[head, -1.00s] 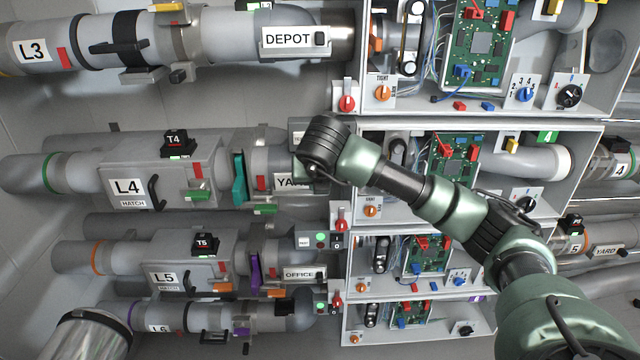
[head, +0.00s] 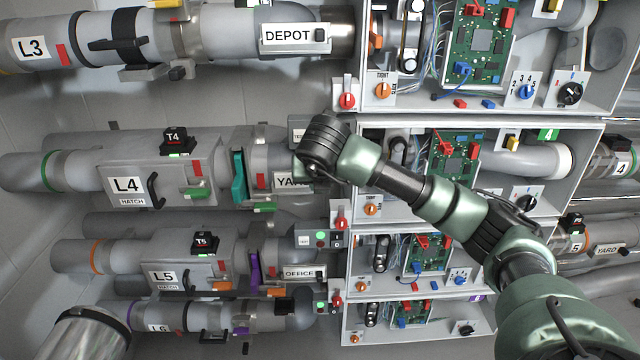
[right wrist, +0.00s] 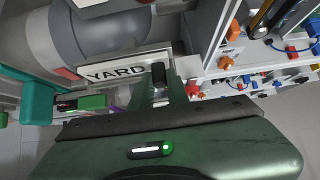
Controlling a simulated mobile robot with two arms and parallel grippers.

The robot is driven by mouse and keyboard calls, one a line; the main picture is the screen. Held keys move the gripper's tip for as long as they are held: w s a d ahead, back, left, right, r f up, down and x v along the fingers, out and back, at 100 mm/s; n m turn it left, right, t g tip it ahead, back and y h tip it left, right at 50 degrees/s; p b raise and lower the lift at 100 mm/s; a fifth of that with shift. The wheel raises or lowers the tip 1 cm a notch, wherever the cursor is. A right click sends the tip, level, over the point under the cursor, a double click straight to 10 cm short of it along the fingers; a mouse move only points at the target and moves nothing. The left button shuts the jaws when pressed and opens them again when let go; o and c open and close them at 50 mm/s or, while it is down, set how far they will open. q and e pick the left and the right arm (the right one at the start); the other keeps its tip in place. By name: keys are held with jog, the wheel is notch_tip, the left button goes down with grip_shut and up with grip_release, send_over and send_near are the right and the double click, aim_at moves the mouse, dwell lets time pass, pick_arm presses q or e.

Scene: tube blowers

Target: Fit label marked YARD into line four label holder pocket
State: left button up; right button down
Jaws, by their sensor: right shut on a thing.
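The white label marked YARD (right wrist: 115,73) lies along the front of the line four pipe. In the head view the YARD label (head: 287,181) is partly hidden behind my right wrist. My right gripper (right wrist: 158,88) is shut on the black knob (right wrist: 158,72) at the label's right end. In the head view the fingers are hidden behind the wrist. The line four label holder pocket is hidden behind the label, so I cannot tell whether the label is seated in it. My left gripper is not in view.
Above, the DEPOT label (head: 291,38) sits on line three; below, the OFFICE label (head: 299,273) sits on line five. A teal handle (head: 239,177) and green tab (head: 264,208) are left of the label. The open circuit box (head: 470,195) is at the right.

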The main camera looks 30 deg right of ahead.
jog(key=shift+f, duration=0.1)
jog(key=c, duration=1.3)
grip_release()
jog(key=b+v, duration=0.1)
jog(key=v, duration=0.6)
jog(key=shift+s+a+r, duration=0.15)
jog(key=shift+s+r, duration=0.05)
jog(key=shift+r, duration=0.1)
